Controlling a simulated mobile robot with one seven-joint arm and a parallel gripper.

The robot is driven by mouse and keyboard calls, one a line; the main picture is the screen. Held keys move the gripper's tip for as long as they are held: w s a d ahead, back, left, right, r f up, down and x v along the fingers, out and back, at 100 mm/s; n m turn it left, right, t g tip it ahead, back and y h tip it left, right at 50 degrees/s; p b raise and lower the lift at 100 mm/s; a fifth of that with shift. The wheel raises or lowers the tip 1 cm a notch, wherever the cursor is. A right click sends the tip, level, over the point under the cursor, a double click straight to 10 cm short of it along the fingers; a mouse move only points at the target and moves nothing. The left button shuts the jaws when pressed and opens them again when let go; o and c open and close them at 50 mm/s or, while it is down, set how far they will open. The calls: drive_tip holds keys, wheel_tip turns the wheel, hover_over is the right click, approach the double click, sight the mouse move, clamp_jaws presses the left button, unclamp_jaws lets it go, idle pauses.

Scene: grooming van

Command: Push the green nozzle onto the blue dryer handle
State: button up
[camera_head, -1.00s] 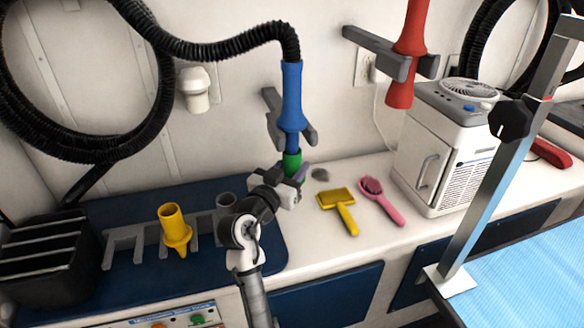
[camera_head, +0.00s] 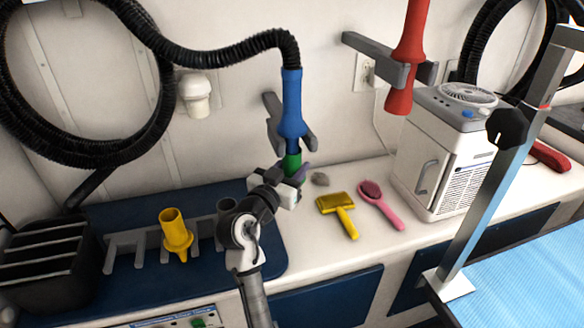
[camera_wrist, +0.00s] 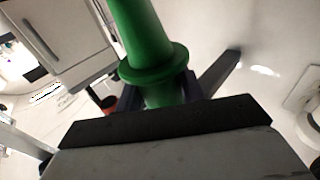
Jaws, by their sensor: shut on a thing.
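The blue dryer handle (camera_head: 291,105) hangs upright, nozzle end down, in a grey wall holder, with a black hose at its top. The green nozzle (camera_head: 292,163) is upright directly below the handle's narrow lower end. I cannot tell whether they only meet or overlap. My gripper (camera_head: 297,180) is shut on the nozzle from the front left. In the wrist view the green nozzle (camera_wrist: 152,50) fills the top middle, its wide collar just above my jaws. The blue handle is not seen there, and my gripper partly hides the nozzle's lower part.
A yellow nozzle (camera_head: 175,232) stands in a grey rack on the blue mat at left. A yellow brush (camera_head: 338,206), a pink brush (camera_head: 378,200) and a white cabinet (camera_head: 440,150) are on the counter to the right. A red dryer (camera_head: 410,45) hangs at upper right.

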drive_tip(key=shift+r+p, duration=0.45)
drive_tip(key=shift+r, duration=0.3)
idle(0.5)
drive_tip(key=o, duration=1.2)
drive_tip(key=shift+o, duration=0.2)
